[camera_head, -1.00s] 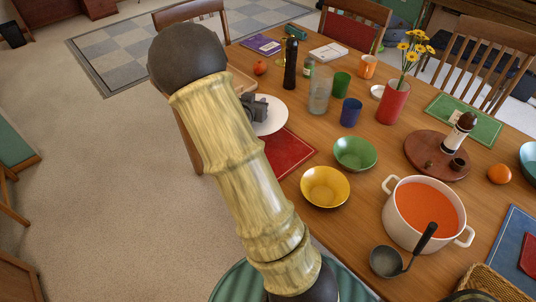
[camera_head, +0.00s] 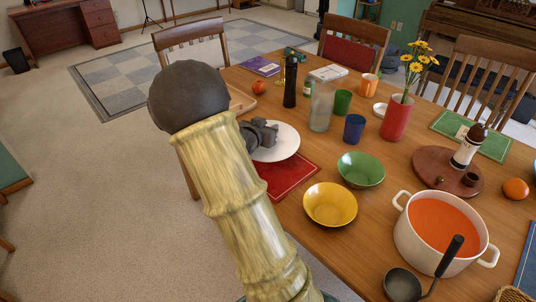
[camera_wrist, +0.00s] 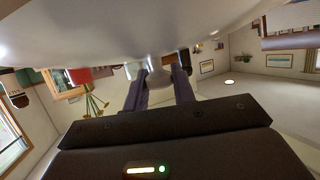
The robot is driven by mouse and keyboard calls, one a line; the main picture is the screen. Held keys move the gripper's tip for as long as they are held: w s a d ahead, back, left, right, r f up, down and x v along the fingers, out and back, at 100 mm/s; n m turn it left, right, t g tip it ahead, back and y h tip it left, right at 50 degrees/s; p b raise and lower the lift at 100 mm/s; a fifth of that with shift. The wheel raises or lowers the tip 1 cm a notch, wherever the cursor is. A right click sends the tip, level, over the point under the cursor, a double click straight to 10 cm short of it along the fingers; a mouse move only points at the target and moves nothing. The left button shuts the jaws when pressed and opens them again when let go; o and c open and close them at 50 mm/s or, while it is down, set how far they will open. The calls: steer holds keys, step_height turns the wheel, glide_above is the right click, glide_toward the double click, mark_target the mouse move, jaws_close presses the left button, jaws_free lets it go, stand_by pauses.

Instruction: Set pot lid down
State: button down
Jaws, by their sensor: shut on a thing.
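The white pot lid (camera_head: 284,142) is a pale round disc above the red placemat (camera_head: 287,178) at the table's left edge. My gripper (camera_head: 261,134) is at its left part in the head view. In the wrist view the lid (camera_wrist: 90,40) fills the top as a pale curved surface. My gripper's two dark fingers (camera_wrist: 160,80) are shut around the lid's knob. I cannot tell whether the lid touches the placemat or hangs above it. The cream pot (camera_head: 416,244) stands uncovered at the right with orange soup inside.
A yellow bowl (camera_head: 330,205), green bowl (camera_head: 361,170), blue cup (camera_head: 354,129) and glass jar (camera_head: 321,107) stand right of the lid. A dark tall bottle (camera_head: 290,82) and a wooden tray (camera_head: 240,101) are behind it. A ladle (camera_head: 403,284) lies by the pot.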

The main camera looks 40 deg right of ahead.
step_height(320, 180, down, 4)
steer(key=shift+f+b, duration=0.1)
steer(key=shift+b, duration=0.3)
steer(key=shift+f+b, duration=0.55)
steer(key=shift+f, duration=1.3)
steer(key=shift+f, duration=0.15)
steer(key=c, duration=1.1)
jaws_free()
steer(key=shift+c, duration=0.2)
